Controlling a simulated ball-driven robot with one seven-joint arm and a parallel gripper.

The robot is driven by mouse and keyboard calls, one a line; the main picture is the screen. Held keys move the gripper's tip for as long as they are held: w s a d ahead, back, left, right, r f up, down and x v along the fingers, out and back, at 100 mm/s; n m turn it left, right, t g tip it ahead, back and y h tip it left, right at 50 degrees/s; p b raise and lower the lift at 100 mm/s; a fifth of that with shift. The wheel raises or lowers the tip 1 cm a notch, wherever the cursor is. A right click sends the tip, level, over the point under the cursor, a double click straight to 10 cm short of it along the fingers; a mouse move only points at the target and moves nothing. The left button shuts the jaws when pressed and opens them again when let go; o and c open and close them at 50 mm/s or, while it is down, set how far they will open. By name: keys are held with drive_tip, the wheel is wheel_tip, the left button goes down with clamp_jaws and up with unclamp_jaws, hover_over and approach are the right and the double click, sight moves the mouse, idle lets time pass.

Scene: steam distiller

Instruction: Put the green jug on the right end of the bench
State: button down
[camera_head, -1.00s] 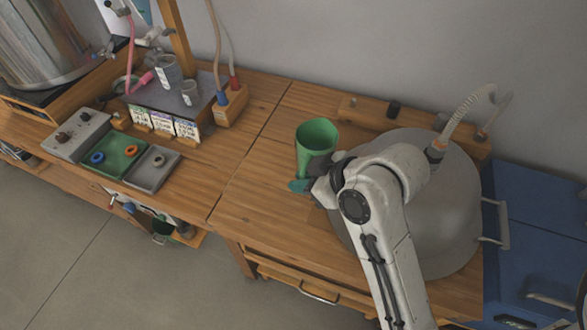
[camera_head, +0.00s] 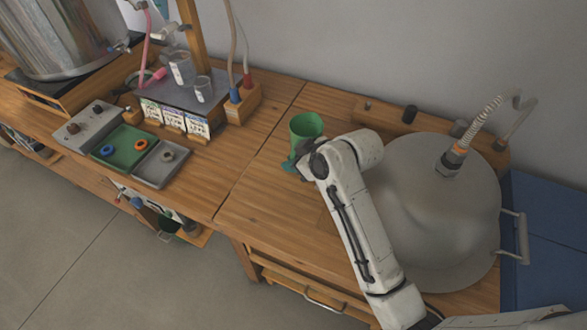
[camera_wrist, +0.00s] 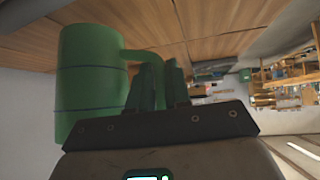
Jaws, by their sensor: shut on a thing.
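The green jug (camera_head: 305,127) is upright at the back of the bench (camera_head: 262,200), left of the large grey dome lid. In the wrist view the jug (camera_wrist: 90,75) lies left of the fingers, with its handle (camera_wrist: 145,58) reaching between them. My gripper (camera_head: 296,164) is at the near side of the jug. In the wrist view my gripper (camera_wrist: 165,85) is shut on the jug's handle. I cannot tell whether the jug's base touches the bench.
The grey dome lid (camera_head: 430,220) with a coiled hose covers the bench's right part. A wooden rack (camera_head: 400,118) runs along the wall behind. Blue cabinet (camera_head: 550,220) stands right. Bare wood lies before the jug.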

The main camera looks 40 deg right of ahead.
drive_tip(key=shift+w+d+f, duration=0.1)
drive_tip(key=shift+f, duration=1.55)
drive_tip(key=shift+f, duration=0.15)
drive_tip(key=c, duration=1.1)
unclamp_jaws()
drive_tip(key=shift+r, duration=0.2)
drive_tip(key=v, duration=1.2)
drive_tip(key=shift+p, duration=0.3)
